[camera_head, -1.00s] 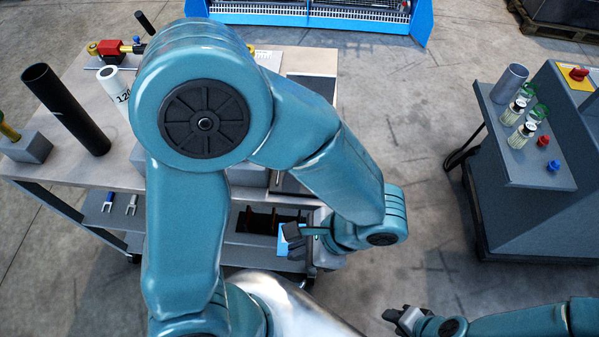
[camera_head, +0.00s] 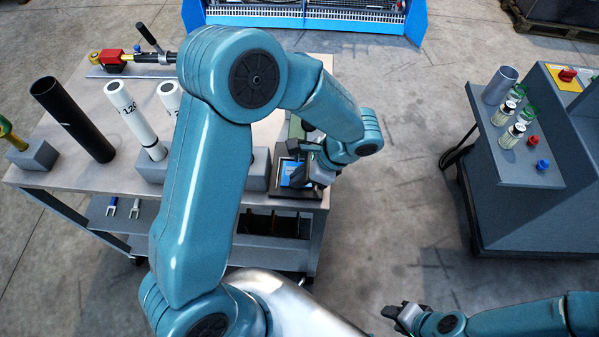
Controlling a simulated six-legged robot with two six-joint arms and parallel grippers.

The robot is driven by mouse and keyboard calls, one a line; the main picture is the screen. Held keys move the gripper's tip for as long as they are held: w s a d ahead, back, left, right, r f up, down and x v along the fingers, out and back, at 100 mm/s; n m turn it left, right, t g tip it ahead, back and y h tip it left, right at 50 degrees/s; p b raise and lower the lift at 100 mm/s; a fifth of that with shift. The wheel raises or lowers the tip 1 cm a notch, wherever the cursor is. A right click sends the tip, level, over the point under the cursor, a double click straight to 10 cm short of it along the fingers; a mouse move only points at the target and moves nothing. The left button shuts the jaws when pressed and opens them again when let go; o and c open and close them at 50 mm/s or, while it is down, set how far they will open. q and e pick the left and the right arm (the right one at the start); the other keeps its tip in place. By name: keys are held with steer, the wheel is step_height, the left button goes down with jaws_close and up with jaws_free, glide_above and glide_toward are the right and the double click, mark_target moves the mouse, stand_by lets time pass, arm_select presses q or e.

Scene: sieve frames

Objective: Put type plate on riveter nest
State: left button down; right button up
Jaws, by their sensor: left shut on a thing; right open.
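The blue type plate (camera_head: 287,167) is in my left gripper (camera_head: 308,172), at the right front corner of the workbench. It lies over or in a dark framed base (camera_head: 297,192), which looks like the riveter nest. A blue surface (camera_head: 300,178) shows inside the dark frame. I cannot tell whether the plate rests on the nest or is just above it, as my gripper and wrist hide part of both. My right gripper (camera_head: 393,314) is open and empty over the floor, at the lower middle right.
The workbench (camera_head: 95,178) holds a black tube (camera_head: 75,120), white tubes (camera_head: 135,118) in stands and a red-yellow tool (camera_head: 112,60). A lower shelf (camera_head: 160,215) carries wrenches and a divided bin (camera_head: 272,224). A grey console (camera_head: 530,150) stands right. Floor between is clear.

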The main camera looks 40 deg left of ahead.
arm_select(q)
steer(key=shift+w+a+p, duration=0.1)
steer(key=shift+w+p, duration=0.05)
steer(key=shift+p, duration=0.2)
steer(key=shift+f+b, duration=0.25)
steer(key=shift+b, duration=0.05)
steer(key=c, duration=1.3)
jaws_free()
